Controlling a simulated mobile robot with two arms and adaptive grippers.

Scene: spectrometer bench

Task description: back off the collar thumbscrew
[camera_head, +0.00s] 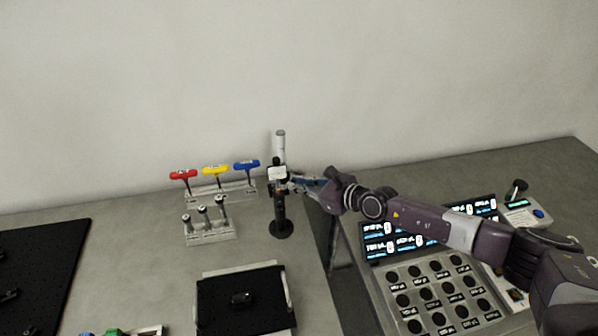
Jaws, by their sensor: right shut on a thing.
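A black post on a round black base (281,229) stands upright on the bench, with a light grey cylinder at its top (280,140). A collar (277,173) with a pale face sits partway up the post. My right gripper (291,187) reaches in from the right, with its fingertips at the collar's right side. It is shut on a small part there that I take to be the collar thumbscrew; the fingers hide most of it. My left gripper is not in view.
T-handled drivers in red (183,175), yellow (216,170) and blue (246,165) stand in a rack left of the post. A smaller rack (211,238) is in front. A black-topped tray (262,312) lies nearer. A control panel (432,271) is at the right.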

